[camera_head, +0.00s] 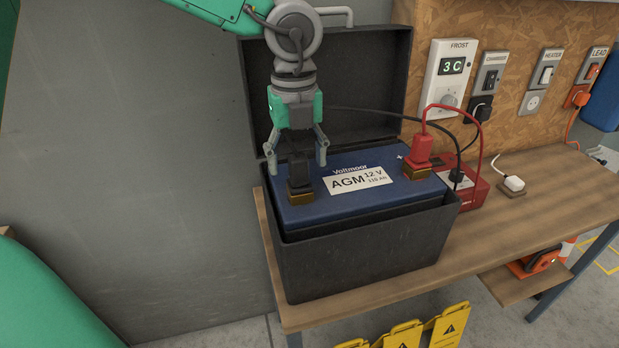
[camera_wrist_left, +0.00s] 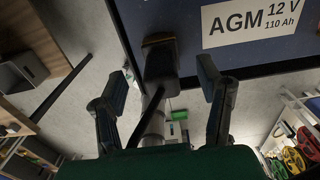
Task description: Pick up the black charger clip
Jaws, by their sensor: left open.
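The black charger clip (camera_head: 299,172) sits upright on the brass-coloured left terminal of the blue battery (camera_head: 345,205). My left gripper (camera_head: 297,160) points down over the clip, open, with a finger on either side of it. In the left wrist view the clip (camera_wrist_left: 161,62) shows between the two spread fingertips (camera_wrist_left: 163,78), with a visible gap on each side. A dark cable runs from the clip back toward my palm in that view. My right gripper is not in view.
The battery stands in an open black box (camera_head: 365,255) on a wooden bench (camera_head: 540,215), its lid (camera_head: 365,75) raised behind my gripper. A red clip (camera_head: 417,155) sits on the right terminal, with a red charger (camera_head: 470,185) beyond. Wall switches are at the right.

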